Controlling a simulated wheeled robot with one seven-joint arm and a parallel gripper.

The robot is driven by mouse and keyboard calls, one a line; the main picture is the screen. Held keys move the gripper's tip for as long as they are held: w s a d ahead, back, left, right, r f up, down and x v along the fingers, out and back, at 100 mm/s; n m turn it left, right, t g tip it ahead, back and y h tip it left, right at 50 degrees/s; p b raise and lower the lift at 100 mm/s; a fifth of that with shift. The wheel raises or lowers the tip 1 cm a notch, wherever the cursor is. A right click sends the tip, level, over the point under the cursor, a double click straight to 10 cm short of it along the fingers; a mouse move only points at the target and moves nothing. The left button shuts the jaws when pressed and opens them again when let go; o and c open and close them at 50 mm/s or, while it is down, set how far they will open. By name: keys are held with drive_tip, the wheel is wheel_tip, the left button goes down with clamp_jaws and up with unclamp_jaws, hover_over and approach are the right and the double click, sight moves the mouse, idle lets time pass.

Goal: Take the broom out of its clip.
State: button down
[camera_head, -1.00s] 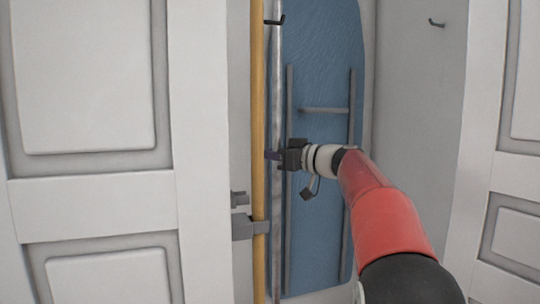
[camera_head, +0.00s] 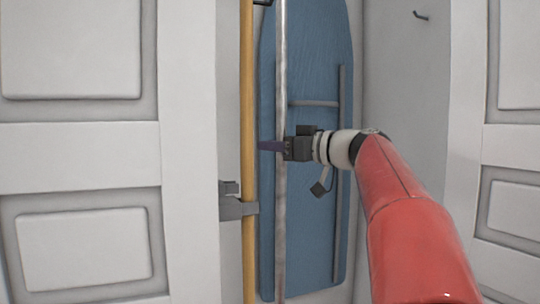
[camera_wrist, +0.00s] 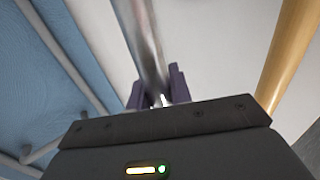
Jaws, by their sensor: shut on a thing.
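A light wooden pole (camera_head: 248,110) stands upright at the left, with a grey clip (camera_head: 231,208) around it at its lower part. A grey metal pole (camera_head: 281,225) stands to its right, apart from it. My gripper (camera_head: 268,146) is shut on the metal pole. In the wrist view the metal pole (camera_wrist: 143,45) runs between the two dark purple fingers (camera_wrist: 158,90), and the wooden pole (camera_wrist: 291,55) is clear of them at the right. The lower ends of both poles are out of view, so I cannot tell which is the broom.
A blue ironing board (camera_head: 308,75) with grey legs stands close behind the metal pole. A white panelled door (camera_head: 75,155) is at the left and another panelled surface (camera_head: 510,155) at the right. A small hook (camera_head: 420,15) is on the right wall.

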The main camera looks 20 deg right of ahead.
drive_tip(key=s+b, duration=0.2)
drive_tip(key=s, duration=1.3)
drive_tip(key=shift+s, duration=0.4)
drive_tip(key=shift+r, duration=0.1)
drive_tip(key=w, duration=1.1)
drive_tip(key=shift+w, duration=0.35)
drive_tip(key=shift+s, duration=0.15)
